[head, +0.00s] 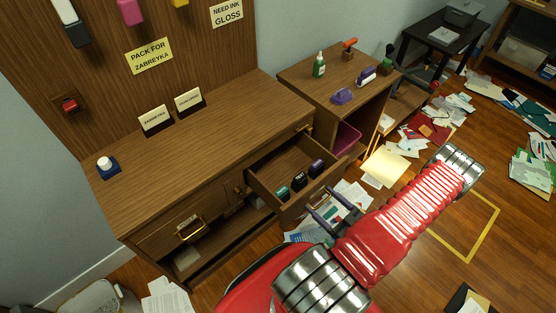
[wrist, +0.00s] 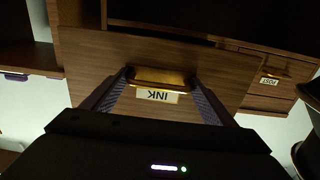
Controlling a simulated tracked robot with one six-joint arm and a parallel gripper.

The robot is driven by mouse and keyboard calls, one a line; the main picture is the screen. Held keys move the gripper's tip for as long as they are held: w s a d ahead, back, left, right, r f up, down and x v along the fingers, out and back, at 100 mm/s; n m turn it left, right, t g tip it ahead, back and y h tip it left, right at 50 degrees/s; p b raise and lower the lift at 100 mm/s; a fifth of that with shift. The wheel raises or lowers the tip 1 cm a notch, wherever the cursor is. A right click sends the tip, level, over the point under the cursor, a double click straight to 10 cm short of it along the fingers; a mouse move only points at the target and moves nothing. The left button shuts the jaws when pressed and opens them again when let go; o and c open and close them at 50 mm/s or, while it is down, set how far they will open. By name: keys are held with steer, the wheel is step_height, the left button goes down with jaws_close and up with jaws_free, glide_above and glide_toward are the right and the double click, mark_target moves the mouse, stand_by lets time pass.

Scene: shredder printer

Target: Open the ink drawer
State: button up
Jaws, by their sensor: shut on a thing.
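The ink drawer (head: 283,172) is pulled out from the wooden desk (head: 215,112) in the head view. Several small ink bottles (head: 299,179) in teal, black and purple stand inside near its front. My gripper (head: 330,212) is at the drawer's front panel. In the wrist view, the drawer front (wrist: 95,58) carries a gold handle (wrist: 158,76) and an upside-down INK label (wrist: 157,96). My gripper's two fingers (wrist: 163,83) are shut on the handle, one at each end.
A second drawer with a gold handle (head: 191,229) is at the desk's left. A small cabinet (head: 338,80) with stamps and a green bottle stands at the right. Papers (head: 386,167) litter the floor. A bin (head: 100,299) is at the lower left.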

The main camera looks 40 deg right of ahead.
steer(key=shift+s+d, duration=0.15)
steer(key=shift+s, duration=2.3)
steer(key=shift+s, duration=0.1)
